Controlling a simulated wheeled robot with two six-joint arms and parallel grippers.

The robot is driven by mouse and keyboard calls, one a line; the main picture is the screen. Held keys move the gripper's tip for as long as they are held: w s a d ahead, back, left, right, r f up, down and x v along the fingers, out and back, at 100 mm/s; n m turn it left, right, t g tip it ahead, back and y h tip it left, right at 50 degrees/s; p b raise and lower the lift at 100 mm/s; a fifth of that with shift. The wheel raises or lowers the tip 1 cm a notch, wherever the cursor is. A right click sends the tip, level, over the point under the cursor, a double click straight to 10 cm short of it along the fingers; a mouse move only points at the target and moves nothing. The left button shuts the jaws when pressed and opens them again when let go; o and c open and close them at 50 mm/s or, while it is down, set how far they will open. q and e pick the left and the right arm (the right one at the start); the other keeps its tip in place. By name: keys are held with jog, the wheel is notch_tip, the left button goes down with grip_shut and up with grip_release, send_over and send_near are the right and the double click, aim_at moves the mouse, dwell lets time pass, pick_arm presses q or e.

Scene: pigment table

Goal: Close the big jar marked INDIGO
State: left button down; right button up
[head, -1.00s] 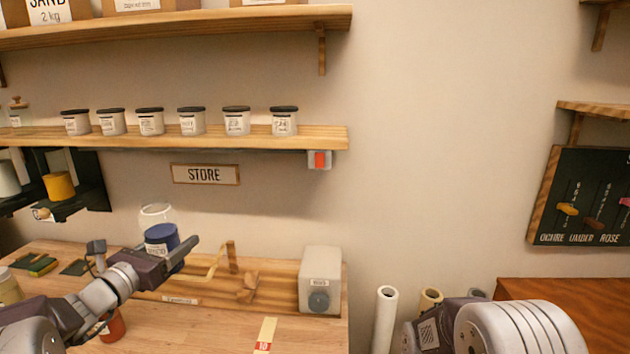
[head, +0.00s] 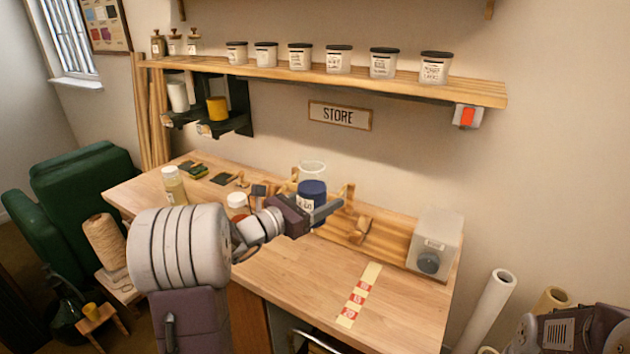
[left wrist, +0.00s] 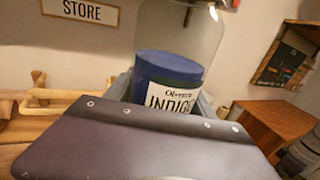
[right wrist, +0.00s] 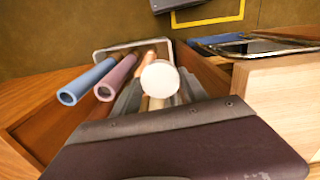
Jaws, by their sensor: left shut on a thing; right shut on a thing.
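The big jar marked INDIGO (head: 313,190) is clear glass above and deep blue below, and stands upright over the back of the bench. My left gripper (head: 325,210) is shut on it. In the left wrist view the INDIGO label (left wrist: 172,97) faces me and clear glass rises above the blue; a dark fitting shows at the top edge. My right gripper (right wrist: 160,95) is shut on a white round-ended thing (right wrist: 160,78), possibly a roll, among coloured rolls. The right fingertips are outside the head view.
The bench (head: 285,265) has free room at the front. A grey box with a knob (head: 435,242) stands at its right end. A shelf (head: 320,80) with several small jars runs above. Blue (right wrist: 85,82) and pink (right wrist: 116,78) rolls lie near my right gripper.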

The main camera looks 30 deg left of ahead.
pick_arm(q)
jog(key=s+d+f+m+g+h, duration=0.2)
jog(key=s+d+f, duration=0.2)
jog(key=d+f, duration=0.2)
jog(key=s+d+f+m+g+h, duration=0.2)
jog(key=s+d+f+h, duration=0.1)
jog(key=d+f, duration=0.4)
jog(key=s+d+f+m+g+h, duration=0.2)
jog(key=s+d+f, duration=0.3)
jog(key=d, duration=0.4)
jog(key=shift+s+d+f+m+h, duration=0.15)
jog(key=shift+s+d+f, duration=0.05)
jog(key=shift+f, duration=0.2)
jog(key=shift+s+d+f+m+h, duration=0.15)
jog(key=shift+f, duration=0.2)
